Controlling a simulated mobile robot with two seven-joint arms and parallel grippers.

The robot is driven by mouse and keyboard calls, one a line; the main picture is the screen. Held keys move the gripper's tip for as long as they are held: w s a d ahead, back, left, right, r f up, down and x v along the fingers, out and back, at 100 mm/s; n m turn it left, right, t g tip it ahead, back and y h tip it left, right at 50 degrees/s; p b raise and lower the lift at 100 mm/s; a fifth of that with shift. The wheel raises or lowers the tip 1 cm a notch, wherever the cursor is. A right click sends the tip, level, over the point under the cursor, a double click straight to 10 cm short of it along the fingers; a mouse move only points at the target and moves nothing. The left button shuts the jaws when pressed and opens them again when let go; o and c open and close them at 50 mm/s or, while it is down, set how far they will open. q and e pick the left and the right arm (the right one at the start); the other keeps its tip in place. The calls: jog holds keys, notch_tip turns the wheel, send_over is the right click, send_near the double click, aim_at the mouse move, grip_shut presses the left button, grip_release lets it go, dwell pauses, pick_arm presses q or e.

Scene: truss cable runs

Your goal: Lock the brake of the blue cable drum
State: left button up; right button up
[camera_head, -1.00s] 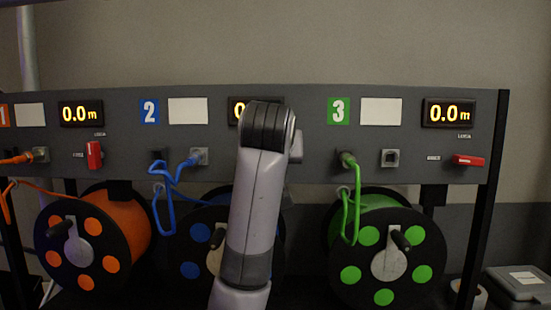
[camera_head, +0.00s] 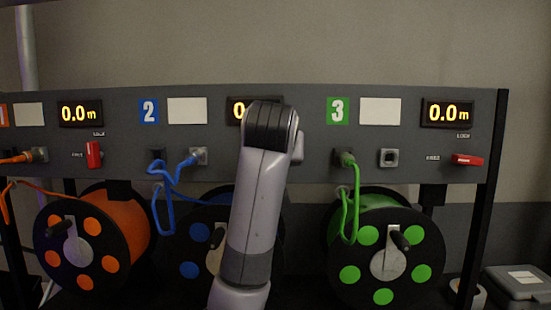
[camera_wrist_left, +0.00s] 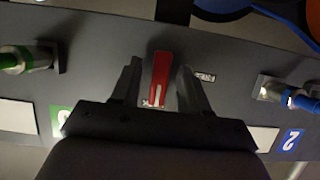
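The blue cable drum (camera_head: 190,270) is at the middle of the rack in the camera_head view, partly hidden behind my left arm. Its red brake lever (camera_wrist_left: 161,75) shows in the left wrist view. The lever is lined up with my fingers, and its near end is by a small label too blurred to read. My left gripper (camera_wrist_left: 160,88) has one finger on each side of the lever, with visible gaps between. In the camera_head view my arm hides this gripper and lever. My right gripper is not in view.
The orange drum (camera_head: 130,222) and its upright red lever (camera_head: 93,154) are at left. The green drum (camera_head: 375,204) and its sideways red lever (camera_head: 467,160) are at right. A blue cable (camera_head: 167,190) and a green cable (camera_head: 349,205) hang from panel sockets on either side of my arm.

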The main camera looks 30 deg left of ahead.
pick_arm(q)
jog(key=b+v, duration=0.1)
jog(key=v, duration=0.6)
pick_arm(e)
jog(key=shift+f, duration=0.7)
